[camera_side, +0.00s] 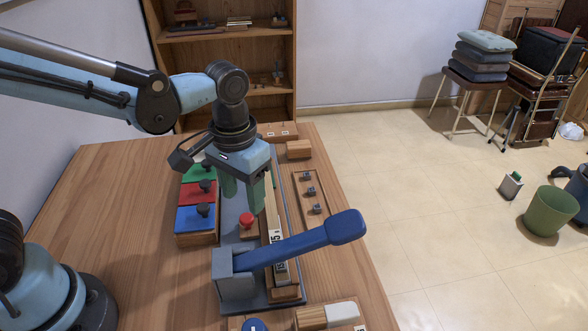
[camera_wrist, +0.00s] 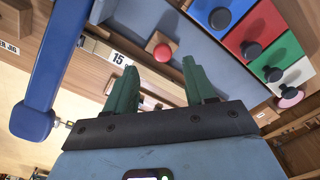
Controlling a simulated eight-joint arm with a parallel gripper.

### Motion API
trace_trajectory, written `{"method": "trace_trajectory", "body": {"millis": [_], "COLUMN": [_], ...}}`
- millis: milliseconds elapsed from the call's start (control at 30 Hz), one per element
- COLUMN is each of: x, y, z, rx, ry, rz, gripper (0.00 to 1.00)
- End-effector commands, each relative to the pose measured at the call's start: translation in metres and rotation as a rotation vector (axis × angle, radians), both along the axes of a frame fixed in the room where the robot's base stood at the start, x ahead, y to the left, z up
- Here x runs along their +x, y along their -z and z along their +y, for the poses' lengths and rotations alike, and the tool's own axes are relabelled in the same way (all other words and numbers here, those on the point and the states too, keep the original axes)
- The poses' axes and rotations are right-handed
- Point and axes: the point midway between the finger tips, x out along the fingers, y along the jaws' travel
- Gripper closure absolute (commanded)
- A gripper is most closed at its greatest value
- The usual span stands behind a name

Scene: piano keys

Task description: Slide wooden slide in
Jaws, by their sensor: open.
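A long wooden slide (camera_side: 272,218) with a number scale marked 15 lies along the grey board (camera_side: 229,220), running under the blue lever. It also shows in the wrist view (camera_wrist: 98,48), left of my fingers, with the 15 label on it. My gripper (camera_side: 241,198) has green fingers pointing down over the board, beside the slide. It is open and empty; in the wrist view (camera_wrist: 160,68) the two fingers stand apart with nothing between them. My gripper hides part of the slide's far end. I cannot tell whether the fingers touch the board.
A blue lever (camera_side: 300,244) crosses over the slide. A red button (camera_side: 247,219) sits close to my fingers. Green, red and blue knobbed drawers (camera_side: 196,218) stand left. A tray of small switches (camera_side: 310,190) and a wooden block (camera_side: 299,149) lie right.

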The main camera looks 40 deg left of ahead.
Motion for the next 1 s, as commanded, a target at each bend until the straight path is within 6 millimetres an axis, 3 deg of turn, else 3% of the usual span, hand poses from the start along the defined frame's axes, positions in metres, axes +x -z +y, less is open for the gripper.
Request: {"method": "trace_trajectory", "body": {"millis": [200, 433, 1000], "x": [0.0, 0.0, -0.001], "y": [-0.034, -0.058, -0.066], "z": [0.0, 0.0, 0.003], "rx": [-0.001, -0.001, -0.005], "ry": [0.001, 0.001, 0.0], "rz": [0.001, 0.001, -0.011], "gripper": [0.45, 0.45, 0.45]}}
